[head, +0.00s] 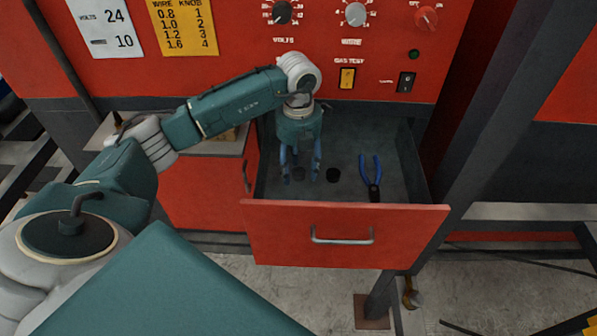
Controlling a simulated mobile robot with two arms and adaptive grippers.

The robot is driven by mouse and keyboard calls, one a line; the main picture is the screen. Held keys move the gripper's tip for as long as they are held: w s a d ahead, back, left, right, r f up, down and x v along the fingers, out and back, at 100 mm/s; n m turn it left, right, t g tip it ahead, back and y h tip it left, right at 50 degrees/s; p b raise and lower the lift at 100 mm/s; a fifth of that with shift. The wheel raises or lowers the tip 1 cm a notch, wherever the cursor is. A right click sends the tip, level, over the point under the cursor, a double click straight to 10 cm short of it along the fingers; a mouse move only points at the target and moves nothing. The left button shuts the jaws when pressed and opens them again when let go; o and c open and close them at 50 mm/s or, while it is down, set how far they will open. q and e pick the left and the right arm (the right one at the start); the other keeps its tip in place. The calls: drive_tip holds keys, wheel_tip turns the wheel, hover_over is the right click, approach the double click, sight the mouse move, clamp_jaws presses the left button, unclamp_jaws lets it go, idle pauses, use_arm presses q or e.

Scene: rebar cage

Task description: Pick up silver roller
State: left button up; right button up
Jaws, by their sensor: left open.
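The red drawer (277,230) of the machine is pulled open. My left gripper (300,177) points down into it, with its blue fingers spread apart. A small dark greyish round piece (299,174) shows between the fingertips, partly hidden by them; it may be the silver roller, but its colour does not show clearly. I cannot tell whether the fingers touch it. A small black round piece (333,175) lies just right of the gripper on the drawer floor. My right gripper is out of view.
Blue-handled pliers (371,178) lie at the right in the drawer. The drawer's raised front and side walls surround the gripper. The red control panel (322,60) with knobs and switches rises behind. A dark steel post (490,140) stands to the right.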

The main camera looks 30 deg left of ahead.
use_arm(q)
clamp_jaws()
